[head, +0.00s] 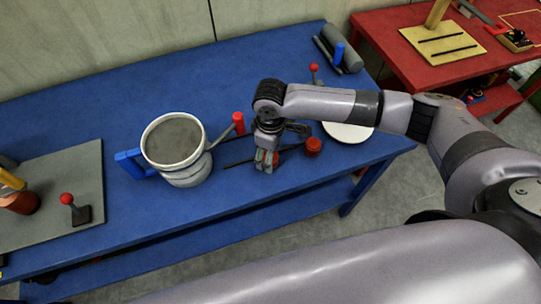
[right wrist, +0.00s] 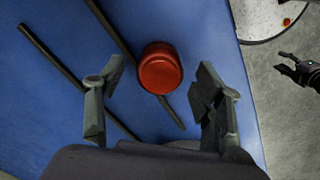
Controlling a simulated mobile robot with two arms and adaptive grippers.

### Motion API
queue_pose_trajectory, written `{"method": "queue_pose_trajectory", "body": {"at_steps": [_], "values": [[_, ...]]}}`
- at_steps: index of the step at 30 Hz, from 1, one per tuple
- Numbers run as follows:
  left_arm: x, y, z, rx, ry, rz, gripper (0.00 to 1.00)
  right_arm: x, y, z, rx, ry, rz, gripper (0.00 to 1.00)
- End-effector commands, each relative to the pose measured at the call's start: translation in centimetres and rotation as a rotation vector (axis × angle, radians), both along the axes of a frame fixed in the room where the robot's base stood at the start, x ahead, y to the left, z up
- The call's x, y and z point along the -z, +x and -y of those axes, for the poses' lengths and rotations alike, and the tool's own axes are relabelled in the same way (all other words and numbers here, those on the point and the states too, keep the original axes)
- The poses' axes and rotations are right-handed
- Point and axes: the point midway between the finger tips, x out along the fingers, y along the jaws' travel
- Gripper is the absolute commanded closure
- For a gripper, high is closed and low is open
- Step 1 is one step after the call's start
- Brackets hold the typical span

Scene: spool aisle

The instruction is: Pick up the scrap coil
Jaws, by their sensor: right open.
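A short red drum-shaped piece, which may be the scrap coil (head: 312,147), lies on the blue table near its front edge. It also shows in the right wrist view (right wrist: 160,68), just beyond and between the fingertips, with a gap to each finger. No winding can be made out on it. My right gripper (head: 266,160) points down over the table, to the left of the red piece in the head view. In the right wrist view its grey fingers (right wrist: 160,92) are spread and empty. My left gripper is not seen in the head view.
Dark rods (right wrist: 95,30) lie around the red piece. A pot with a wide grey top (head: 173,140) and a red cylinder (head: 238,122) stand left of my gripper. A white disc (head: 347,131) lies to the right. A dark claw-like shape (right wrist: 300,70) shows over the floor, unclear.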

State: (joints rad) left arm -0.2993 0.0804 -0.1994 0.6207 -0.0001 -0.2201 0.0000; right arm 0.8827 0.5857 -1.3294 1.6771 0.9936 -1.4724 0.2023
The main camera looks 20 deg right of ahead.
Motion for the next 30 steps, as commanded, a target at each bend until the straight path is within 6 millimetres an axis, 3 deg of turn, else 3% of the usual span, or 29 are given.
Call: {"method": "queue_pose_trajectory", "body": {"at_steps": [5, 12, 30], "values": [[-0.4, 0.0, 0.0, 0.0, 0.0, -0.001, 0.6, 1.8, 0.0, 0.0, 0.001, 0.0, 0.0, 0.38], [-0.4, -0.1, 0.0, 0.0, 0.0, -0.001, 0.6, 2.0, 0.0, 0.0, 0.0, 0.001, 0.001, 0.38], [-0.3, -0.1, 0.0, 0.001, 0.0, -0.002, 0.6, 2.0, 0.0, 0.0, 0.0, 0.001, 0.001, 0.78]]}}
